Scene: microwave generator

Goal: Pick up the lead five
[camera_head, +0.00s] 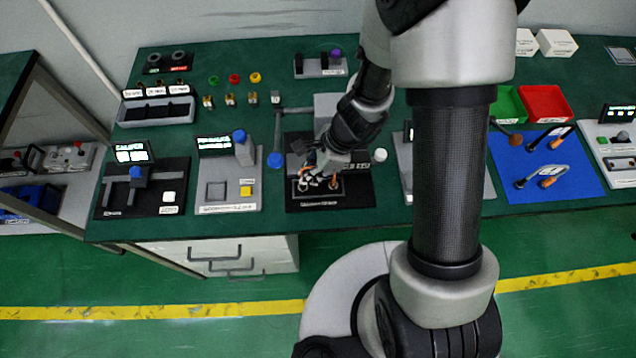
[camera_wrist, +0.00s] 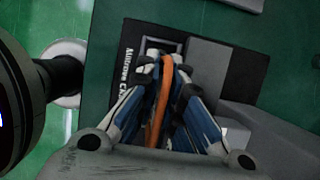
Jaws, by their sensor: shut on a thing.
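My gripper (camera_head: 318,178) is low over a black panel (camera_head: 360,196) at the front middle of the green bench. In the wrist view my gripper (camera_wrist: 166,68) is shut on an orange lead (camera_wrist: 159,105), a thin strip running between the two fingers. I cannot read a number on it, so whether it is lead five is not clear. The black panel also shows in the wrist view (camera_wrist: 240,75), with white lettering along its edge. The lead's far end is hidden by the fingertips.
A blue mat (camera_head: 585,188) with orange-handled items lies to the right, near a red bin (camera_head: 545,104) and a green bin (camera_head: 509,101). A grey post (camera_head: 278,128) rises close behind my gripper.

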